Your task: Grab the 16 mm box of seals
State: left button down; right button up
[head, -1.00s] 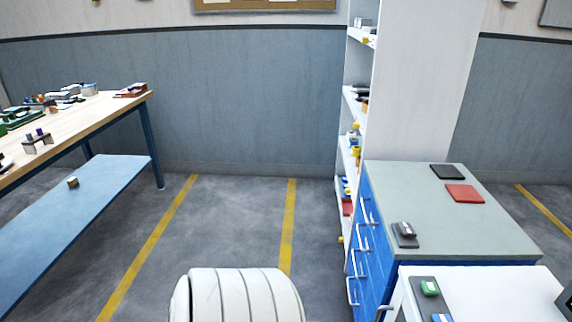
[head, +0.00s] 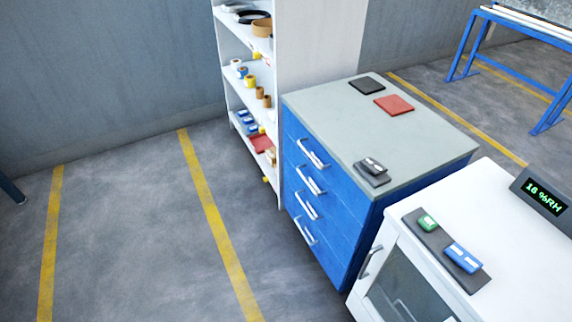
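No box can be read as the 16 mm box of seals; labels are too small. Several small blue boxes (head: 246,121) sit on a low level of the white shelf unit (head: 320,45). A red item (head: 261,143) lies below them, too small to identify. Neither of my grippers is in view.
A blue drawer cabinet (head: 330,205) with a grey top stands between the shelf unit and the white cabinet (head: 520,290). A display (head: 543,195) reads 16 %RH. The floor (head: 120,230) at left is clear, with yellow lines. A blue-legged table stands at the back right.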

aim_at(271, 154)
jog(key=i+j, duration=0.15)
jog(key=j, duration=0.25)
jog(key=i+j, duration=0.1)
jog(key=j, duration=0.25)
jog(key=z, duration=0.5)
jog(key=i+j+z, duration=0.3)
jog(key=j+z, duration=0.3)
jog(key=j, duration=0.25)
jog(key=i+j+z, duration=0.15)
jog(key=j+z, duration=0.2)
jog(key=j, duration=0.15)
jog(key=j+z, duration=0.3)
jog(key=j, duration=0.2)
jog(key=i, duration=0.05)
